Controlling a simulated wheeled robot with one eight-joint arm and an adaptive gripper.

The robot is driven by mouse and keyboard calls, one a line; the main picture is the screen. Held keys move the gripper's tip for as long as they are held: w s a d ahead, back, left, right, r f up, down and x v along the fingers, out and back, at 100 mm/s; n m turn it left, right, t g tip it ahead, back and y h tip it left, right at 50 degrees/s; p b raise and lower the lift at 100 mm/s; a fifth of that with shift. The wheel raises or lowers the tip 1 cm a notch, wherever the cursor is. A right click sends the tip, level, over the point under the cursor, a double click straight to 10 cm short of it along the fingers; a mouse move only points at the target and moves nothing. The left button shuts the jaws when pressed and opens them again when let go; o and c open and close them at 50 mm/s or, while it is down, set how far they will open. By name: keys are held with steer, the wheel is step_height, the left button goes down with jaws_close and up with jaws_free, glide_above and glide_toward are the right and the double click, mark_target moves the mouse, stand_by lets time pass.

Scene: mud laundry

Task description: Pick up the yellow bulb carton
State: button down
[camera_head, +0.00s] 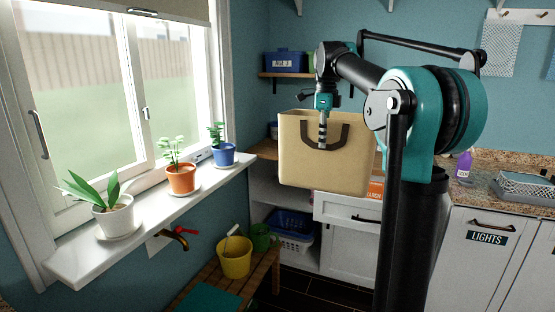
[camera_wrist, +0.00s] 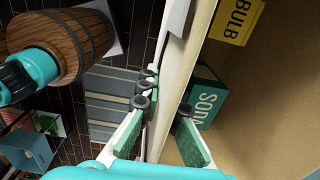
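The yellow bulb carton (camera_wrist: 237,20), lettered "BULB", lies inside the beige tote bag (camera_head: 300,165) at the top right of the wrist view. In the head view the bag's wall hides it. My gripper (camera_head: 323,146) points down at the bag's front by its dark handle. In the wrist view my gripper's fingers (camera_wrist: 165,105) stand apart on either side of the bag's pale wall. The carton is apart from the fingers, farther along inside the bag. No carton is between them.
A green soda box (camera_wrist: 207,98) stands in the bag beside the right finger. An orange box (camera_head: 376,188) is by the bag's right side. Potted plants line the windowsill (camera_head: 75,260) at left. A wooden barrel (camera_wrist: 75,45) is outside the bag.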

steer(key=shift+s+f, duration=0.15)
steer(key=shift+s, duration=0.1)
steer(key=s+d+f+n, duration=0.1)
steer(key=f+n, duration=1)
steer(key=f, duration=1.2)
steer(key=s+d+f+n, duration=0.1)
steer(key=d+f+n, duration=0.2)
steer(key=f+n, duration=0.8)
step_height(320, 180, down, 13)
steer(key=shift+s+r, duration=0.1)
steer(key=shift+s, duration=0.1)
steer(key=shift+a, duration=0.1)
